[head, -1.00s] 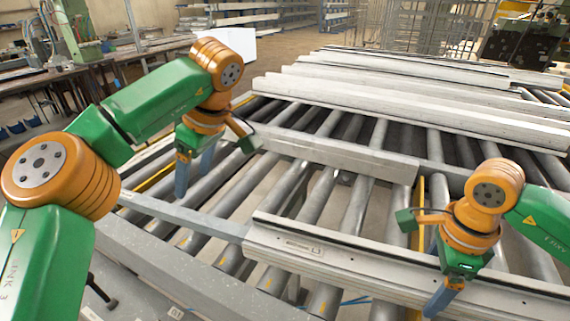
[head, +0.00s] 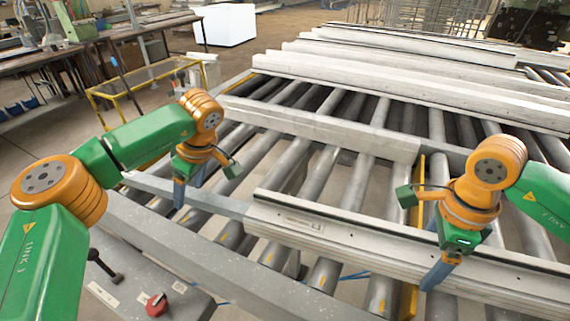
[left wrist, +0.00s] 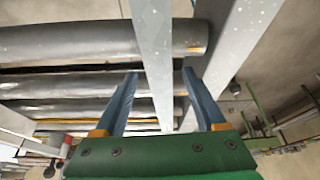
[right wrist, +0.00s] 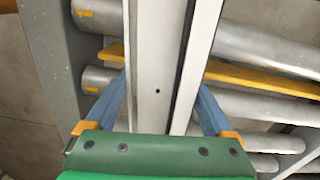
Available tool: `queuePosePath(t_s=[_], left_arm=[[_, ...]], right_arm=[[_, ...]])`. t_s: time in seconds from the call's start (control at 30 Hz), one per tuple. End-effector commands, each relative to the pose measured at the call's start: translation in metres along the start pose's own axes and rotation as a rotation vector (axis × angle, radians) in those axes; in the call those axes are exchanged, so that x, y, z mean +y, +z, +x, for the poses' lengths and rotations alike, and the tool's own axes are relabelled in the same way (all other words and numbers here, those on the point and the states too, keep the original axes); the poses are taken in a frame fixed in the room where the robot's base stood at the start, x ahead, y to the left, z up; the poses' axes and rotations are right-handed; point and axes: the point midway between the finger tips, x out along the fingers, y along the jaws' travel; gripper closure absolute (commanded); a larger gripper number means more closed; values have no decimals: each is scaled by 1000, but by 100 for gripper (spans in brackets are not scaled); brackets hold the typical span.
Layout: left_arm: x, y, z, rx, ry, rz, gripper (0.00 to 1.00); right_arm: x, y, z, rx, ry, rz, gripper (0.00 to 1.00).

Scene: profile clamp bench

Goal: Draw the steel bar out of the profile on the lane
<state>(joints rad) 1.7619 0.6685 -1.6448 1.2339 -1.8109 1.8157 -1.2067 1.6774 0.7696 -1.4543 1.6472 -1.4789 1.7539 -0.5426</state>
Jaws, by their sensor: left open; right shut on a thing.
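The pale profile (head: 340,236) lies across the lane's rollers in the head view. The grey steel bar (head: 226,205) sticks out of its left end. My left gripper (head: 180,197) is at this bar, away from the profile's end. In the left wrist view the bar (left wrist: 154,50) runs between its open fingers (left wrist: 163,98), with gaps on both sides. My right gripper (head: 437,274) is shut on the profile toward its right part. In the right wrist view the profile (right wrist: 155,90) lies between its fingers (right wrist: 160,100). The bar's part inside the profile is hidden.
Another pale profile (head: 310,127) lies behind on the rollers, and several more lie stacked further back (head: 400,85). A grey panel with a red knob (head: 156,305) is at the front left. A yellow frame (head: 125,112) stands beyond the left arm.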

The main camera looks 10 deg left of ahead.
Motion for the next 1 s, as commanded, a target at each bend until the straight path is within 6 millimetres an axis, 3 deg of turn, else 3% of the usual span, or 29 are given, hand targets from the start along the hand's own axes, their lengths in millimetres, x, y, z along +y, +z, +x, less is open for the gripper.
queuePosePath(t_s=[0.33,0.6,1.0], left_arm=[[0,0,4,0,-1,1,30],[0,0,4,0,0,1,100],[0,0,3,0,0,1,100]], right_arm=[[0,0,0,-1,2,0,100],[0,0,1,-1,2,0,100],[0,0,1,-1,3,0,100]])
